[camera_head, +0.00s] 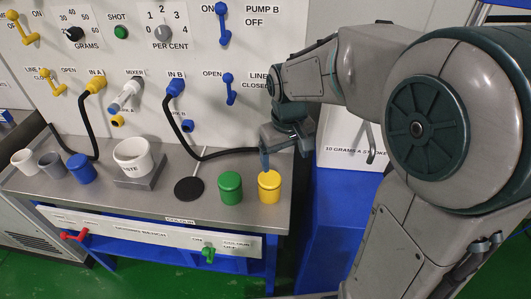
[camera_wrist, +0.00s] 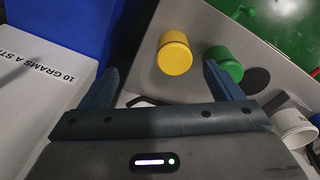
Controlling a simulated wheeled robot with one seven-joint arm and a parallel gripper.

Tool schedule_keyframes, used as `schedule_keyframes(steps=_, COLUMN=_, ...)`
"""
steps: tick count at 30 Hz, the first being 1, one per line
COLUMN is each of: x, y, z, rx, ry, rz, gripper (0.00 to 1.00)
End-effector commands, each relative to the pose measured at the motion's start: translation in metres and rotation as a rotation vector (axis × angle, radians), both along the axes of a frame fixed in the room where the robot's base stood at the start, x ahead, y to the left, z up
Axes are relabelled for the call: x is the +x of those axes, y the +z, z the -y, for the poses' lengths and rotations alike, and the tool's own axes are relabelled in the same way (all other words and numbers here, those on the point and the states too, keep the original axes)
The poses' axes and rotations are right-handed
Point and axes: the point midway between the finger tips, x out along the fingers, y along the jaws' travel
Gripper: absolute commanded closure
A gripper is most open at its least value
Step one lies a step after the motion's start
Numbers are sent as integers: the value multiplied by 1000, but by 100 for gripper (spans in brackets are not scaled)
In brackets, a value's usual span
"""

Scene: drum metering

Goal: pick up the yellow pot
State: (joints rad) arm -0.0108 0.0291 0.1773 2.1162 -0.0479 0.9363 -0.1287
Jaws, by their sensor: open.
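The yellow pot (camera_head: 269,188) stands upright at the right end of the grey bench top, just right of the green pot (camera_head: 230,188). In the head view my gripper (camera_head: 266,158) is right above and behind the yellow pot, pointing down. In the wrist view the yellow pot (camera_wrist: 175,55) lies ahead of the gap between my two fingers (camera_wrist: 160,85), nearer the right finger. The green pot (camera_wrist: 224,66) is just beyond the right fingertip. My gripper is open and empty. I cannot tell exactly how far the fingertips are above the pot.
On the bench (camera_head: 120,200) stand a white pot (camera_head: 132,157) on a scale, a blue pot (camera_head: 81,168), grey and white cups, and a black disc (camera_head: 189,189). A panel with levers and hoses rises behind. A blue stand (camera_head: 338,215) is to the right.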

Motion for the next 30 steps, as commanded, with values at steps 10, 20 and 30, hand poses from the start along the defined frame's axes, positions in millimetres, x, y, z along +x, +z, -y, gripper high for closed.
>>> schedule_keyframes(steps=10, x=41, y=-24, z=-33, rx=16, ry=128, rz=-68, gripper=14)
schedule_keyframes(steps=20, x=41, y=-82, z=-35, rx=17, ry=134, rz=-73, gripper=14)
schedule_keyframes(steps=30, x=41, y=-114, z=-35, rx=16, ry=133, rz=-69, gripper=14)
